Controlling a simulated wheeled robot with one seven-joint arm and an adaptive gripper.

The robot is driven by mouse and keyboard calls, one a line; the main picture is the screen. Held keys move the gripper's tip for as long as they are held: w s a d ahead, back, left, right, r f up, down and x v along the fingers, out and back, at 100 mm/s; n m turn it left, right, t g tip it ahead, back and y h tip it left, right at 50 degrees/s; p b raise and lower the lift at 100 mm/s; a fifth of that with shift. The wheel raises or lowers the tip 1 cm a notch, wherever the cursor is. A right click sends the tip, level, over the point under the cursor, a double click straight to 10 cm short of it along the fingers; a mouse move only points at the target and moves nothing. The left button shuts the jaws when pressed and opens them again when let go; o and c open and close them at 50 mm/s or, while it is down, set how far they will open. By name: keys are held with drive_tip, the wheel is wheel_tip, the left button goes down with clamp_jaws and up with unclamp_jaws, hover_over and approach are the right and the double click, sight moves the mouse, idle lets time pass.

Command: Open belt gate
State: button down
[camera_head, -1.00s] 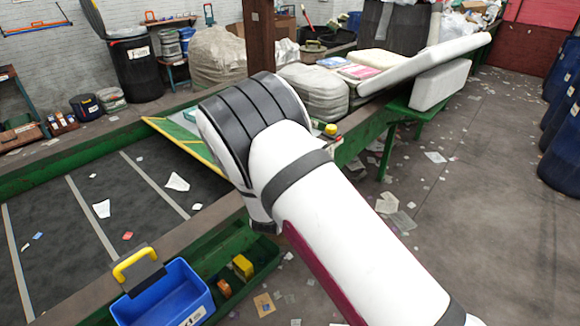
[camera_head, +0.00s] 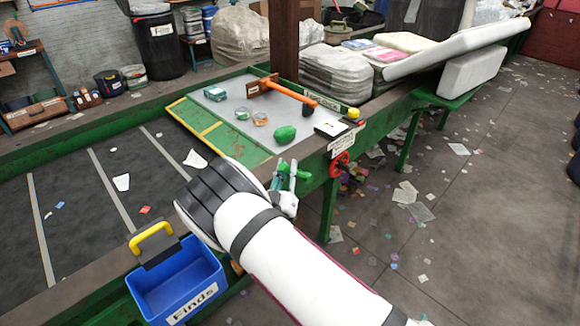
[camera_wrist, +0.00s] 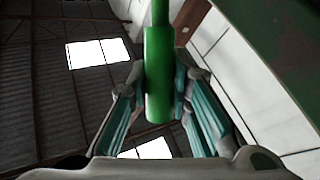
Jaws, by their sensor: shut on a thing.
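My gripper (camera_head: 288,176) is at the front side of the green-framed belt table, below its near edge. In the wrist view my gripper (camera_wrist: 160,100) is shut on a green handle (camera_wrist: 159,75), a round upright grip on a thinner green rod. In the head view only a little green shows between the fingers, and my arm covers the area below. A green panel with yellow edge strips (camera_head: 208,125) lies between the dark belt (camera_head: 75,190) and the grey sorting surface (camera_head: 240,112). I cannot tell whether this panel is the gate.
A blue bin (camera_head: 178,285) labelled Finds hangs at the belt's near edge. A red handwheel (camera_head: 340,165) is right of my gripper. Floor at right has scattered paper.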

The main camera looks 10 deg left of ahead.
idle(0.4)
drive_tip(key=c, duration=1.4)
unclamp_jaws()
drive_tip(key=shift+c, duration=0.2)
drive_tip(key=v, duration=1.2)
drive_tip(key=shift+f, duration=0.1)
drive_tip(key=shift+c, duration=0.4)
